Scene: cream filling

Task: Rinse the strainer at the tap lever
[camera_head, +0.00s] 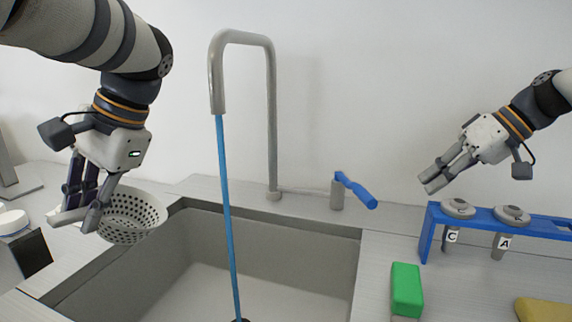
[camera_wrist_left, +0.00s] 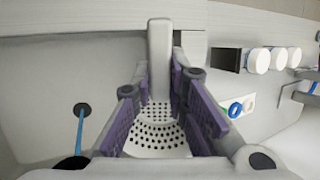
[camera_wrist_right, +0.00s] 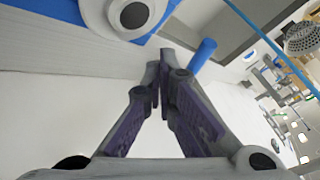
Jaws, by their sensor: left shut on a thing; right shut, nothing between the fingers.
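The grey perforated strainer (camera_head: 132,216) is held by my left gripper (camera_head: 78,215) over the left edge of the sink. The left wrist view shows the strainer bowl (camera_wrist_left: 156,130) and its pale handle (camera_wrist_left: 160,55) between the purple-padded fingers. A blue water stream (camera_head: 228,200) runs from the grey tap spout (camera_head: 217,80) into the sink, right of the strainer and apart from it. The blue tap lever (camera_head: 357,190) stands behind the sink and also shows in the right wrist view (camera_wrist_right: 203,54). My right gripper (camera_head: 428,182) is shut and empty, right of the lever and apart from it.
The sink (camera_head: 280,262) lies below the tap. A blue rack (camera_head: 428,232) with lidded holders marked C and A stands at the right. A green block (camera_head: 406,288) and a yellow block (camera_head: 543,309) lie in front. A dark box (camera_head: 30,252) is at far left.

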